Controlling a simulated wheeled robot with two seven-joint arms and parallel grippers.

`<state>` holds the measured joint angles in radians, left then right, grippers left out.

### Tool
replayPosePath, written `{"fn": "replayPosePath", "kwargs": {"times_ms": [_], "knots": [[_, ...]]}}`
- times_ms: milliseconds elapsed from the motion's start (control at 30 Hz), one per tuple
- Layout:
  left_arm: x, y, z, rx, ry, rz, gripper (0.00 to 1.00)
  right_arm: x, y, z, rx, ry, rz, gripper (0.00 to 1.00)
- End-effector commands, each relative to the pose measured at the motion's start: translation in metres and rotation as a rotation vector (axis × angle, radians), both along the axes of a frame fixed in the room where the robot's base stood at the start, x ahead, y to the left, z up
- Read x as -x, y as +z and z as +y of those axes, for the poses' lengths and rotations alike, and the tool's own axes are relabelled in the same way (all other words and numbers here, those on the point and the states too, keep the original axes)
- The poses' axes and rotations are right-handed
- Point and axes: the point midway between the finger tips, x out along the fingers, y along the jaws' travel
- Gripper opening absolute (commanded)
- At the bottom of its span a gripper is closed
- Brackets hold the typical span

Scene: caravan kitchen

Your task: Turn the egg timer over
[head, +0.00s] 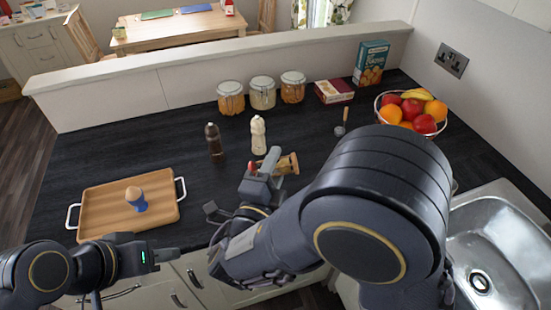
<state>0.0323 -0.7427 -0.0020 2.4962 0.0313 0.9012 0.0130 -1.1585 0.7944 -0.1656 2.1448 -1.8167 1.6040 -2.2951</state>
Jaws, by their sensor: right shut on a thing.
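The egg timer (289,163) looks like a small wooden-ended piece, lying roughly sideways at the middle of the dark worktop. My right gripper (272,163) is shut on it. The gripper's fingers and my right arm hide much of it, and I cannot tell whether it touches the worktop. A small red part shows at the left of the fingers; I cannot tell what it belongs to. My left gripper (168,254) is low at the left, by the worktop's front edge, away from the timer. Its fingers are too small and dark to tell open from shut.
A wooden tray (100,200) holds an egg in a blue cup (137,203). A dark mill (214,140) and a white mill (258,136) stand behind the timer. Jars (262,93), a box (371,63), a fruit bowl (441,127) and a sink (490,240) lie further round.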

Motion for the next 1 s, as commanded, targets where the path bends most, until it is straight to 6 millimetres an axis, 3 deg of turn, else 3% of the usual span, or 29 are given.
{"fn": "replayPosePath", "kwargs": {"times_ms": [300, 600, 700, 1000], "knots": [[0.0, 0.029, 0.0, 0.0, 0.0, 0.0, 0.36, 0.0, 0.006, 0.0, 0.197, 0.001, -0.009, 0.14], [0.0, 0.024, 0.0, 0.0, 0.0, 0.0, 0.36, 0.001, 0.012, 0.003, 0.982, 0.002, -0.049, 0.14], [0.0, 0.024, 0.0, 0.0, 0.0, 0.0, 0.36, 0.001, 0.014, 0.003, 1.163, -0.002, -0.055, 0.14], [0.0, 0.024, 0.0, 0.0, 0.0, 0.0, 0.36, 0.0, 0.016, 0.004, 1.345, 0.0, -0.06, 0.14]]}}
